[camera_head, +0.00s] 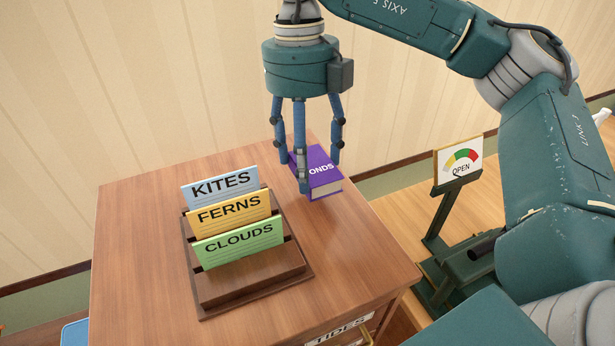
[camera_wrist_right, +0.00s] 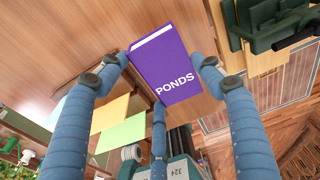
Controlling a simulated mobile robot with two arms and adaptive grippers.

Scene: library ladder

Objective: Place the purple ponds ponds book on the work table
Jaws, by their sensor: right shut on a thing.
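The purple PONDS book (camera_head: 320,172) is at the back right of the wooden work table (camera_head: 140,230). It lies flat, cover up, with its pale page edge toward the front right. I cannot tell whether it rests on the top or is just above it. My right gripper (camera_head: 308,170) comes down over it from above, its blue fingers shut around its sides. In the right wrist view the book (camera_wrist_right: 175,72) sits between the fingers, and its title shows. My left gripper is not in view.
A wooden card rack (camera_head: 250,285) with KITES, FERNS and CLOUDS cards stands left of the book. A drawer label reading TIDES (camera_head: 340,330) shows at the front. The table's left side is clear.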

